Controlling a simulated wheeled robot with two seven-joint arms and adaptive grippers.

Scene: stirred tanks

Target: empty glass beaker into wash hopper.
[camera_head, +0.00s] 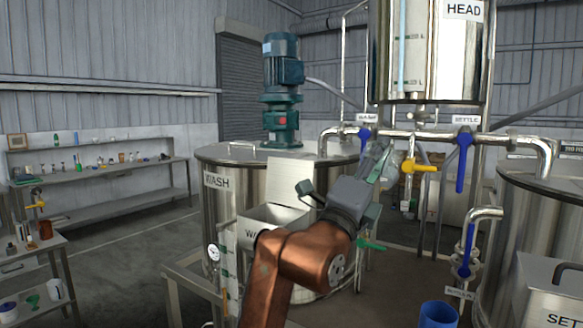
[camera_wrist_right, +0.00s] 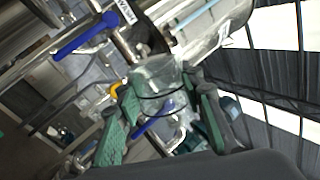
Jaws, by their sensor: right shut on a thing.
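The clear glass beaker (camera_wrist_right: 160,75) is between the green finger pads of my right gripper (camera_wrist_right: 160,125) in the right wrist view. In the head view the right gripper (camera_head: 378,163) is raised in front of the pipework, shut on the beaker (camera_head: 391,168), which is partly hidden by the fingers. I cannot tell what is in the beaker. The wash hopper (camera_head: 251,231) is a steel box with a partly hidden label, at the front of the WASH tank (camera_head: 222,207). The gripper is above and right of it. My left gripper is not in view.
Pipes with a blue valve handle (camera_head: 462,160) and a yellow handle (camera_head: 420,167) run close behind the gripper. The HEAD tank (camera_head: 425,60) hangs above. A blue cup (camera_head: 438,314) stands at lower right, near the SET-labelled steel box (camera_head: 548,290). Shelves stand far left.

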